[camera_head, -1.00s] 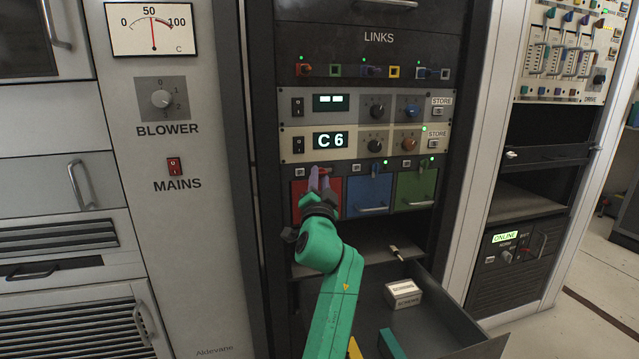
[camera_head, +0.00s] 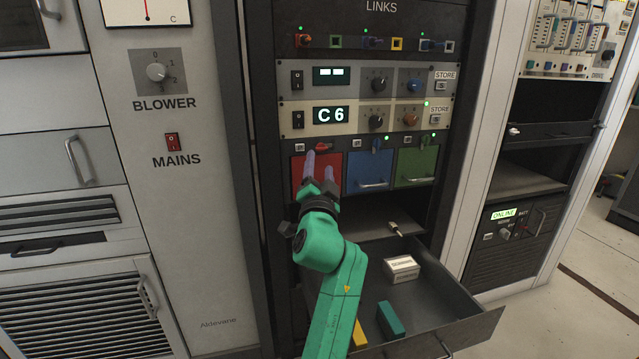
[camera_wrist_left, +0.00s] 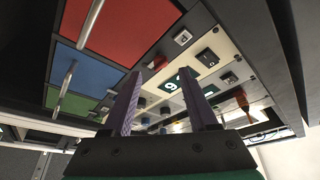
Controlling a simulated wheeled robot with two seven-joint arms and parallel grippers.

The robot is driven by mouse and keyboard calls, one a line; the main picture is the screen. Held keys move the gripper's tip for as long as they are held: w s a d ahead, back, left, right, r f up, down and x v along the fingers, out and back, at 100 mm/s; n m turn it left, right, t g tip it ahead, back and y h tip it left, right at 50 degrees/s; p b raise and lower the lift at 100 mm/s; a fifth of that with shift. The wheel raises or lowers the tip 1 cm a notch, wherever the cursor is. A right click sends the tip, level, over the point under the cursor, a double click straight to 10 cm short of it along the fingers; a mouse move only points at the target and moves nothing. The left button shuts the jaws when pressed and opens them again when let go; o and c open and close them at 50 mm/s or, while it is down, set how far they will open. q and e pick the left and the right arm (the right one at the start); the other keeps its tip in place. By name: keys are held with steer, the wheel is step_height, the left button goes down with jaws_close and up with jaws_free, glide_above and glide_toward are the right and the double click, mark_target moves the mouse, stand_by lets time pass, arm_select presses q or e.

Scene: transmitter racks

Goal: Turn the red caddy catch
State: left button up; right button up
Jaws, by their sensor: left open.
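The red caddy (camera_head: 302,180) is the left one of three caddies in the middle rack. Its red catch (camera_head: 323,146) sits just above it and looks roughly level, while the blue and green catches look upright. My left gripper (camera_head: 320,162) is open and empty, in front of the red caddy and just below the catch. Its fingers cover part of the caddy front. In the left wrist view the red catch (camera_wrist_left: 157,62) shows beyond and between the open fingers, apart from them. My right gripper is not in view.
The blue caddy (camera_head: 368,172) and green caddy (camera_head: 415,167) stand to the right. An open drawer (camera_head: 470,315) juts out below, holding a white box (camera_head: 401,269), a teal block (camera_head: 391,319) and a yellow block (camera_head: 359,333). Switch panels (camera_head: 370,114) are above.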

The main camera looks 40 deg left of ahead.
arm_select(q)
steer(key=b+v, duration=0.1)
steer(key=v, duration=0.6)
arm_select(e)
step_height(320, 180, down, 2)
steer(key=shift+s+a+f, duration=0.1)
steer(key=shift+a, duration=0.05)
